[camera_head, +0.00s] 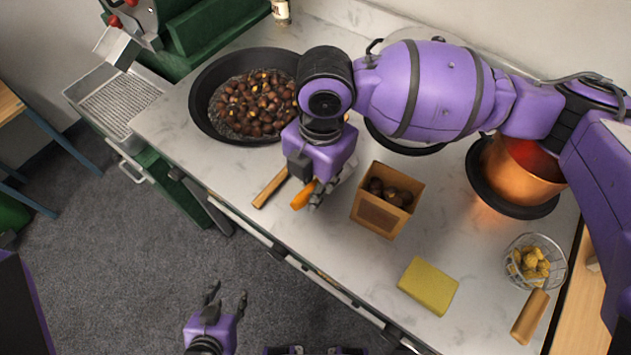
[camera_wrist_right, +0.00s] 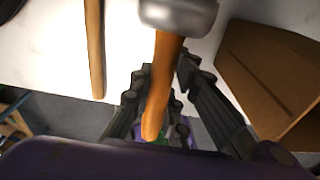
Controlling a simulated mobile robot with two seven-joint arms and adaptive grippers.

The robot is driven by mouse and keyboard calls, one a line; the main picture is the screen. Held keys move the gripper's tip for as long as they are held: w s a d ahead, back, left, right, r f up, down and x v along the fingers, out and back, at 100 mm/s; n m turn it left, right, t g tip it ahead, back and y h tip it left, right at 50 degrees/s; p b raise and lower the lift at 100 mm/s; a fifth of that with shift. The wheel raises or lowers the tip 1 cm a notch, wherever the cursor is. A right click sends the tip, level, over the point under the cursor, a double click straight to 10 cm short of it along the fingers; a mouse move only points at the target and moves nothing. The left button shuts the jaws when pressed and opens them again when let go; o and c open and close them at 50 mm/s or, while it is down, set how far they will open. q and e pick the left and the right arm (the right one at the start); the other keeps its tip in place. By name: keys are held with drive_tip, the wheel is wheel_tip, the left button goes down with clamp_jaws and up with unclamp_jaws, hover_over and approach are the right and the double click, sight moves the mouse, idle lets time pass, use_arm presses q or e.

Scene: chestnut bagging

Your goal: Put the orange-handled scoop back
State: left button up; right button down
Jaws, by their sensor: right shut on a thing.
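The orange-handled scoop shows mostly as its orange handle (camera_head: 303,196), held over the counter's front part. In the right wrist view the handle (camera_wrist_right: 159,95) runs between the fingers up to a grey metal part at the top edge; the rest of the scoop is out of view there and hidden by my arm in the head view. My right gripper (camera_head: 318,192) is shut on this handle, between a wooden handle and a chestnut-filled brown paper bag (camera_head: 378,215). My left gripper (camera_head: 227,298) is open and empty, low in front of the counter.
A black pan (camera_head: 199,105) of chestnuts stands at the left. The wooden handle (camera_head: 270,188) lies close left of my right gripper. A copper pot (camera_head: 515,177), a yellow sponge (camera_head: 428,286) and a wire basket (camera_head: 510,262) are at the right. Another dark pan is partly hidden behind my arm.

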drive_tip(key=shift+f, duration=0.55)
drive_tip(key=c, duration=1.6)
unclamp_jaws()
drive_tip(key=r, duration=0.8)
drive_tip(key=w+r, duration=0.1)
drive_tip(key=r, duration=0.3)
drive_tip(key=shift+d, duration=0.3)
drive_tip(key=shift+s+f, duration=0.1)
